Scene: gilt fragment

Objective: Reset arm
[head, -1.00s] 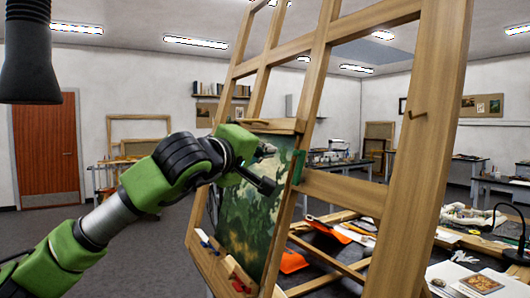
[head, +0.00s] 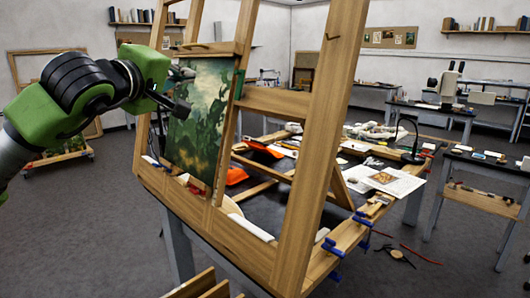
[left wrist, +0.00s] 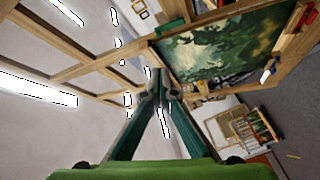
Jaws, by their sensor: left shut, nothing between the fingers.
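My left gripper (head: 184,89) is in the head view at the upper left, in front of the painting's upper left part. In the left wrist view its fingers (left wrist: 160,78) come together at the tips, shut with nothing between them. The green landscape painting (head: 203,130) stands on a wooden easel frame (head: 318,130); the painting also shows in the left wrist view (left wrist: 225,45). Whether the gripper touches the painting cannot be told. My right gripper is in neither view.
Behind the easel, a work table holds papers (head: 388,182), an orange tool (head: 262,147) and a black lamp (head: 414,140). Blue clamps (head: 332,246) sit on its front edge. A side table (head: 485,172) stands at the right. Grey floor is open at lower left.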

